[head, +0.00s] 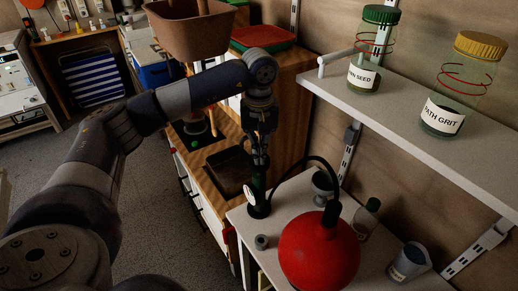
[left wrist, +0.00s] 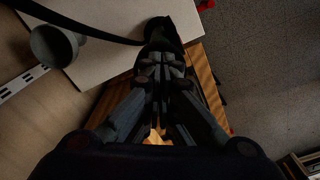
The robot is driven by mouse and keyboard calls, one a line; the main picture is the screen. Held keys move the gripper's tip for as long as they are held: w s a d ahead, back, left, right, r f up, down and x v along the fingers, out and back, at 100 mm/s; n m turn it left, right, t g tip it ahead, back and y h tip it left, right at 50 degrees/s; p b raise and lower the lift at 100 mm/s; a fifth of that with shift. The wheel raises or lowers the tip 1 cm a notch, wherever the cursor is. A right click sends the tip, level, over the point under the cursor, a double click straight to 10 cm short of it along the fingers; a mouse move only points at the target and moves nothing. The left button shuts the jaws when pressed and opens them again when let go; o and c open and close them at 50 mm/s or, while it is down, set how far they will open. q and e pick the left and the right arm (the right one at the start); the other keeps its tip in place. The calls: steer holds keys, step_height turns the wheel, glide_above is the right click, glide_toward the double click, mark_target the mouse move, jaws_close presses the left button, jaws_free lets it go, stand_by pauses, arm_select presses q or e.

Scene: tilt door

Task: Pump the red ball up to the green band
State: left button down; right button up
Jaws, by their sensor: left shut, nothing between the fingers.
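The red ball (head: 318,250) sits on the white bench top at the bottom of the head view. A black hose (head: 326,172) arches from the ball's top toward a dark green upright pump (head: 259,203) on the bench's left corner. A small white dial (head: 249,194) shows beside the pump; I cannot make out its needle or a green band. My left gripper (head: 259,163) is shut and empty, pointing down just above the pump's top. In the left wrist view its fingers (left wrist: 161,62) hide part of the dark pump (left wrist: 163,30); contact cannot be told. My right gripper is out of view.
On the bench stand a grey cup (head: 323,185), a small bottle (head: 367,217), another cup (head: 409,261) and a small grey cylinder (head: 261,242). A white shelf (head: 430,140) with two jars overhangs at right. A wooden cabinet (head: 285,95) stands behind; open floor lies left.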

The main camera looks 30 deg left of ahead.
arm_select(q)
steer(key=shift+f+b, duration=0.55)
steer(key=shift+f, duration=0.8)
steer(key=shift+r+p, duration=2.3)
steer(key=shift+r, duration=1.45)
steer(key=shift+r+p, duration=0.7)
steer(key=shift+r, duration=0.2)
steer(key=shift+f+b, duration=3.35)
steer(key=shift+f, duration=1.3)
steer(key=shift+r+p, duration=2.75)
steer(key=shift+r, duration=1.4)
